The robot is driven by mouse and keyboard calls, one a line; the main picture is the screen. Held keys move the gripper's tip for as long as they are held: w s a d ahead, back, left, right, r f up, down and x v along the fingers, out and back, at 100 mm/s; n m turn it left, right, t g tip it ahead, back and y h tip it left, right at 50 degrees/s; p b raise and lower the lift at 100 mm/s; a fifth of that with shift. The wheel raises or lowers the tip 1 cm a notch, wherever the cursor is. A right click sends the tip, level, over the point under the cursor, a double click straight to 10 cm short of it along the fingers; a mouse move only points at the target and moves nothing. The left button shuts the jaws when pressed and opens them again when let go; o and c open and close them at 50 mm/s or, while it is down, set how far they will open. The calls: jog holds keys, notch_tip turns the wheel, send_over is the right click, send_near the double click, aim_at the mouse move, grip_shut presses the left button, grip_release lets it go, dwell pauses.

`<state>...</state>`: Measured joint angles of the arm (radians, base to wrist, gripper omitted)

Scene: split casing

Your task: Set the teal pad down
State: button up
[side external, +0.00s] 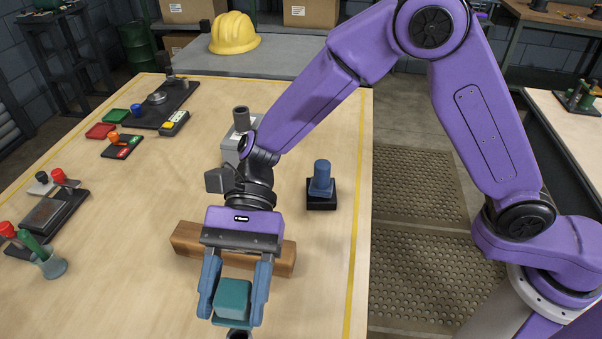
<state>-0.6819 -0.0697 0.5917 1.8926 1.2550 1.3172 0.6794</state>
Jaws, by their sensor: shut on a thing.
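The teal pad (233,298) is a small block near the bottom of the side external view. My gripper (236,309) points down, with its two blue fingers on either side of the pad, shut on it. Below the pad a dark round part (239,334) shows at the picture's bottom edge. I cannot tell whether the pad touches it or hangs above it.
A wooden beam (187,243) lies just behind my gripper. A blue cylinder on a black base (321,183) and a grey block with a dark cylinder (241,123) stand farther back. Several fixtures, including a black rail (160,108), line the left. Clear table lies right of the gripper.

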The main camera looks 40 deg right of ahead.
jog(key=w+d+m+t+y, duration=0.4)
jog(key=w+d+m+t, duration=0.55)
jog(key=w+d, duration=1.25)
jog(key=w+d+m+t+h, duration=0.15)
jog(key=d+m+t, duration=0.35)
jog(key=d, duration=0.9)
jog(key=d+m+t+h, duration=0.2)
jog(key=d+m+t, duration=0.25)
jog(key=d, duration=1.05)
send_over(348, 124)
jog(key=s, duration=0.1)
jog(key=shift+t, duration=0.3)
jog(key=f, duration=0.8)
jog(key=shift+s+a+f, duration=0.15)
jog(key=shift+s+a, duration=0.05)
jog(key=shift+w+f, duration=0.5)
jog(key=shift+f, duration=0.1)
jog(key=shift+w+d+f, duration=0.1)
jog(key=shift+w+f, duration=0.05)
jog(key=shift+f, duration=1.5)
jog(key=shift+f, duration=0.1)
